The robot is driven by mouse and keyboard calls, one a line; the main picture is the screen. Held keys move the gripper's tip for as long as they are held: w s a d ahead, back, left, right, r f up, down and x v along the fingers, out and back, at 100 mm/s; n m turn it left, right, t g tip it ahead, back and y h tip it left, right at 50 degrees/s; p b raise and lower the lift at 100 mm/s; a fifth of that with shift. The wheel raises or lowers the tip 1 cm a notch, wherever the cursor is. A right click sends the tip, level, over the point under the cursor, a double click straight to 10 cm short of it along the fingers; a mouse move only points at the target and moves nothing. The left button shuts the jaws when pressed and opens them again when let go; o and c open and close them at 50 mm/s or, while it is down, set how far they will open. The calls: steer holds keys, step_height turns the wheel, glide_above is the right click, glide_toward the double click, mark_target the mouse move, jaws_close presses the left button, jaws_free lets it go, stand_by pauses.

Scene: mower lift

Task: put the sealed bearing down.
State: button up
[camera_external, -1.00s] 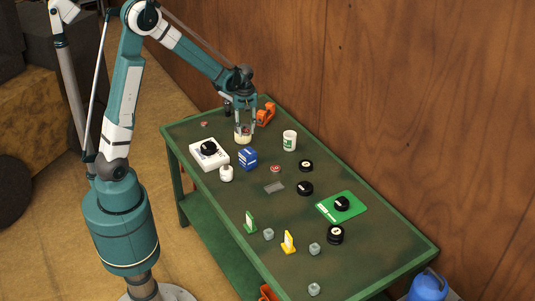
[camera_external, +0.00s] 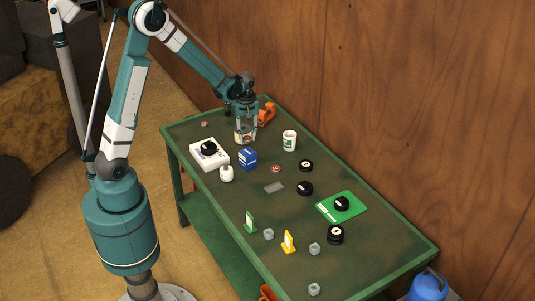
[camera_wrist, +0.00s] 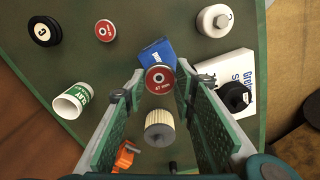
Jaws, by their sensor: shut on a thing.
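A sealed bearing, a round metal disc with a red face marked "47 mm" (camera_wrist: 160,79), sits between the fingertips of my gripper (camera_wrist: 160,74) in the wrist view. My gripper is shut on it, red face toward the wrist camera. In the external view my gripper (camera_external: 245,134) points down over the far-left part of the green table (camera_external: 375,255). A cream pleated cylinder (camera_wrist: 159,128) stands close beside or under the fingers. The fingers partly hide it in the external view, so the gap between bearing and table cannot be told.
Near my gripper stand a blue box (camera_external: 248,158), a white box (camera_external: 201,160) with a black knob, a white jar (camera_external: 226,173), a white-green mug (camera_external: 290,140) and an orange tool (camera_external: 266,113). Similar red discs (camera_external: 275,169) (camera_external: 204,124) lie apart. Black pucks (camera_external: 305,188) lie farther right.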

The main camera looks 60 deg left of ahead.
mark_target(248, 152)
steer(key=shift+f, duration=1.1)
steer(key=shift+f, duration=2.05)
steer(key=shift+f, duration=0.2)
steer(key=o, duration=0.9)
steer(key=shift+r, duration=0.2)
steer(key=shift+r, duration=6)
